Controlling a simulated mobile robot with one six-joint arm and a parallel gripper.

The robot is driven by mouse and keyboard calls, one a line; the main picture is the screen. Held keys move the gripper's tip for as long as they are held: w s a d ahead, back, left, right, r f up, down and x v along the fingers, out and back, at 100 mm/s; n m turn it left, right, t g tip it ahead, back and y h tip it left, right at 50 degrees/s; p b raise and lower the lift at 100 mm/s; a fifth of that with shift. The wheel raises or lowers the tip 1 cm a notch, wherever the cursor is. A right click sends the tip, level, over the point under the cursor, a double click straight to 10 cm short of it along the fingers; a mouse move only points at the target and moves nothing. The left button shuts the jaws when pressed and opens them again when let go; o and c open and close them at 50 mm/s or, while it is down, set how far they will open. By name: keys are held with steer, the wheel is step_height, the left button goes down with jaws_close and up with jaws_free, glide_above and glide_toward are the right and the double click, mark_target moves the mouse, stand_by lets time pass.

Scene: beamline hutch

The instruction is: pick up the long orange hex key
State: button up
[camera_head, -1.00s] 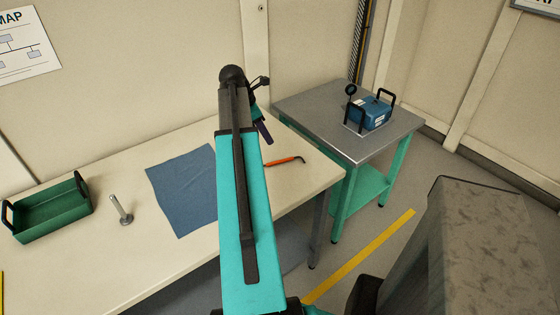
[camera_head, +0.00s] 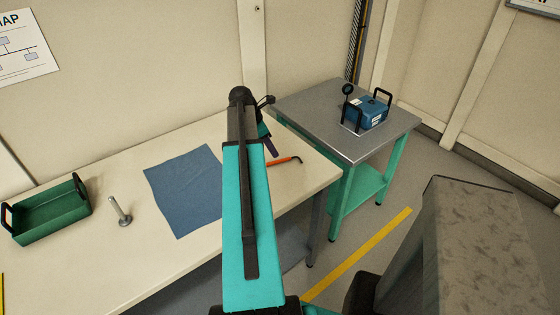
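The long orange hex key (camera_head: 282,161) lies on the cream workbench (camera_head: 312,174) near its right end. Its handle is orange and its short bent dark tip points right. My gripper (camera_head: 271,148) is mostly hidden behind my teal arm. One dark finger shows just above and left of the hex key's handle. I cannot tell whether it touches the key or whether the gripper is open.
A blue cloth (camera_head: 184,190) lies left of my arm. A metal post on a round foot (camera_head: 120,212) and a green tray with black handles (camera_head: 47,212) stand further left. A grey side table (camera_head: 322,112) holds a blue box (camera_head: 368,113).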

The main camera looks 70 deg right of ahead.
mark_target(279, 160)
steer(key=shift+s+d+f, duration=0.2)
steer(key=shift+s+f, duration=0.05)
steer(key=shift+f, duration=0.3)
steer(key=shift+f, duration=0.1)
steer(key=shift+p+x, duration=1)
steer(key=shift+x, duration=1.5)
steer(key=shift+d, duration=0.15)
steer(key=shift+c, duration=0.3)
jaws_close()
